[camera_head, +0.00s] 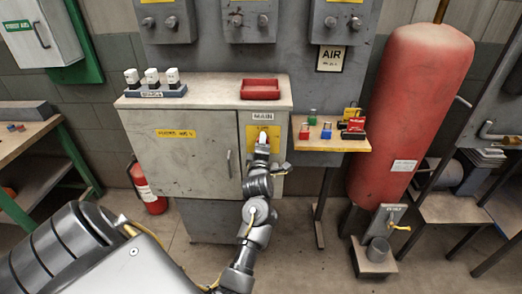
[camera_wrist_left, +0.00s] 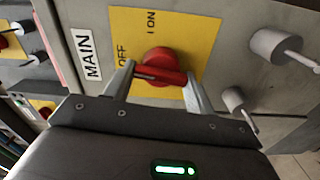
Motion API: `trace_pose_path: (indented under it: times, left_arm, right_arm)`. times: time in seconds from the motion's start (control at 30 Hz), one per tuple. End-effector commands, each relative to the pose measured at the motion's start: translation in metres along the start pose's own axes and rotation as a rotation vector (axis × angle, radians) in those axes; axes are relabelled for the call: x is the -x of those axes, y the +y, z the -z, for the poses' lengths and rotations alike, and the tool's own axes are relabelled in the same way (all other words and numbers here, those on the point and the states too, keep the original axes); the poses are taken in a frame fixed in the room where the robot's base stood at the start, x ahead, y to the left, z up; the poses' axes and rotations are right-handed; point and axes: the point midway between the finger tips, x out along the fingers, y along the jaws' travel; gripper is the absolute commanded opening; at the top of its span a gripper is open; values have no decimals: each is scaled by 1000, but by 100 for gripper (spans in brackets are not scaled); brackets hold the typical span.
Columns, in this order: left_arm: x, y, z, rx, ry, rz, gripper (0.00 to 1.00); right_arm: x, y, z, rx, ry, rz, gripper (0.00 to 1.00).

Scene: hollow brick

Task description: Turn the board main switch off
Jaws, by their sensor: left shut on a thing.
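The board main switch is a red rotary knob (camera_wrist_left: 160,62) on a yellow plate (camera_wrist_left: 193,32). The plate carries "OFF" and "I ON" lettering, and a MAIN label (camera_wrist_left: 87,54) is beside it. In the head view the yellow plate (camera_head: 275,134) is on the right door of the grey cabinet, under the MAIN label (camera_head: 263,115). My left gripper (camera_wrist_left: 160,76) is shut on the red knob, one finger at each side of it. In the head view my left gripper (camera_head: 262,142) hides the knob. Which mark the knob points to is unclear. My right gripper is not in view.
The grey cabinet (camera_head: 183,153) bears a red tray (camera_head: 260,89) and a rack with several white-topped items (camera_head: 153,90). A wooden shelf (camera_head: 337,143) with padlocks stands right of the switch. A red tank (camera_head: 413,100) and a fire extinguisher (camera_head: 148,190) flank the cabinet.

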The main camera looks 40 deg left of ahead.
Motion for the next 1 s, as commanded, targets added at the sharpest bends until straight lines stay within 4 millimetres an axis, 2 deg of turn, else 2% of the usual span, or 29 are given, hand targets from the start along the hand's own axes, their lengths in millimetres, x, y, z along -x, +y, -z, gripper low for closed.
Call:
trace_pose_path:
  times: [0.33, 0.87, 0.9, 0.93, 1.0]
  left_arm:
    - [0, -3, 1, 126, 3, 3, 32]
    - [0, -2, 1, 146, 2, 3, 32]
    - [0, -2, 1, 146, 2, 3, 58]
    - [0, -2, 1, 146, 2, 3, 62]
    - [0, -2, 1, 146, 2, 2, 63]
  right_arm:
    - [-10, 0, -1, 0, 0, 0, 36]
    - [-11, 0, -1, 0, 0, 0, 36]
    - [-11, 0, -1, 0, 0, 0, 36]
    - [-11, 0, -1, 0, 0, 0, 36]
    - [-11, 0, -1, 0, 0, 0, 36]
